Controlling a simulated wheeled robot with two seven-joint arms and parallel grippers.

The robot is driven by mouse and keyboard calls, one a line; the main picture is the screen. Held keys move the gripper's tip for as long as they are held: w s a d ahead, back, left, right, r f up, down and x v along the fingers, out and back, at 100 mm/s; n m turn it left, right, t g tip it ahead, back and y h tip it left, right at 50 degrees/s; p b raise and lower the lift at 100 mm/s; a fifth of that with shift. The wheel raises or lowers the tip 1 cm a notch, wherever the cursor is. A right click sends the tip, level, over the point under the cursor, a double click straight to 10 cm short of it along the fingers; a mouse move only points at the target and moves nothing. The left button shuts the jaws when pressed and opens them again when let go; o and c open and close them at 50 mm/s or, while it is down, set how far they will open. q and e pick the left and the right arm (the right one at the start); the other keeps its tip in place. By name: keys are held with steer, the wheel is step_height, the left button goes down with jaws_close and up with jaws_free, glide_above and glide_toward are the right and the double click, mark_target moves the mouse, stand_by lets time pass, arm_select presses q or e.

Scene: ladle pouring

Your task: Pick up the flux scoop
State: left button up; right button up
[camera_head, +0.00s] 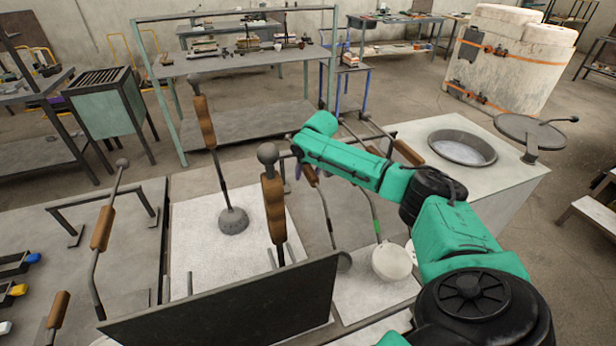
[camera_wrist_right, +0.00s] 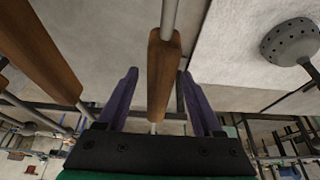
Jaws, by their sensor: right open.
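My right arm reaches in from the right of the head view. Its gripper (camera_head: 296,170) is partly hidden by its own wrist, with a bit of a purple finger showing. In the right wrist view the two purple fingers (camera_wrist_right: 160,100) are open, one on each side of a brown wooden handle (camera_wrist_right: 164,75) on a thin metal rod. In the head view a wooden handle (camera_head: 310,175) shows just below my wrist. Its rod runs down to a small grey bowl (camera_head: 343,262), which looks like the flux scoop; I cannot be certain. My left gripper is not in view.
A perforated skimmer (camera_head: 232,220) stands on the pale sheet. Another wooden-handled tool (camera_head: 272,205) rises behind a dark upright panel (camera_head: 230,305). A ladle with a white bowl (camera_head: 392,263) is right of the scoop. A round pot opening (camera_head: 462,148) is farther right.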

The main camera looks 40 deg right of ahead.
steer(key=shift+x, duration=1.2)
steer(key=shift+s, duration=0.1)
jaws_close()
steer(key=shift+d, duration=0.1)
